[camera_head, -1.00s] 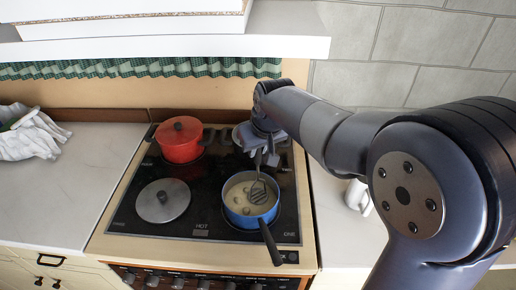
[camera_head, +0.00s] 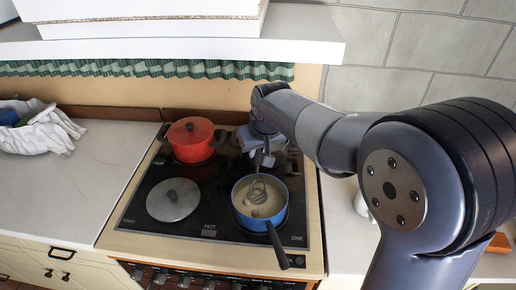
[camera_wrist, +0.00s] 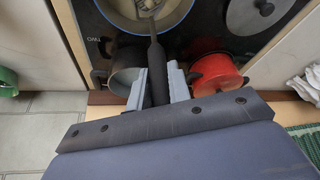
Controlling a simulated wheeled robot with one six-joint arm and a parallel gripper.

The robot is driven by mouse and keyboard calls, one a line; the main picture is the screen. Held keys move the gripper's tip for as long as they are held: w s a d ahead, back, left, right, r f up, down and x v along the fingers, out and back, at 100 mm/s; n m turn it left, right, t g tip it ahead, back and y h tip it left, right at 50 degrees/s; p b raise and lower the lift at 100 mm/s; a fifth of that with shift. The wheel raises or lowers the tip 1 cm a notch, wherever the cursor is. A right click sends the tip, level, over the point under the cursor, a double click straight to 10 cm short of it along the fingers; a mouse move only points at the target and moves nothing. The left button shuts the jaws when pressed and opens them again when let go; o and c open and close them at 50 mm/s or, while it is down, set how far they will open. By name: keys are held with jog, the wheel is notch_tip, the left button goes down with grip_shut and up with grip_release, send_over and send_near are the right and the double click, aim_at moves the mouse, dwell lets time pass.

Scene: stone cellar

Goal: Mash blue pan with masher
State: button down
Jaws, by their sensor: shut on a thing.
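The blue pan (camera_head: 245,219) stands on the front right of the stove, its black handle toward the front right edge. It holds pale liquid with several round lumps. My gripper (camera_head: 266,152) is above the pan's far side, shut on the masher (camera_head: 258,190). The masher's wire head is inside the pan, near the middle; I cannot tell if it touches the bottom. In the wrist view, my gripper (camera_wrist: 158,87) clasps the masher's black handle (camera_wrist: 157,70), and the blue pan (camera_wrist: 115,20) is partly cut off at the top.
A lidded red pot (camera_head: 193,142) stands at the back left of the stove (camera_head: 210,215). A grey pot (camera_wrist: 124,80) is at the back right, partly behind my gripper. A round metal lid (camera_head: 173,201) lies front left.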

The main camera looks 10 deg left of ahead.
jog(key=shift+f+b, duration=0.75)
jog(key=shift+f, duration=0.4)
dwell(0.4)
jog(key=shift+r+p, duration=1)
jog(key=shift+r, duration=0.35)
jog(key=shift+f, duration=0.1)
jog(key=s, duration=0.1)
jog(key=s+a, duration=0.1)
jog(key=shift+s+a+b, duration=0.25)
jog(key=shift+s+b, duration=0.1)
jog(key=shift+f, duration=0.2)
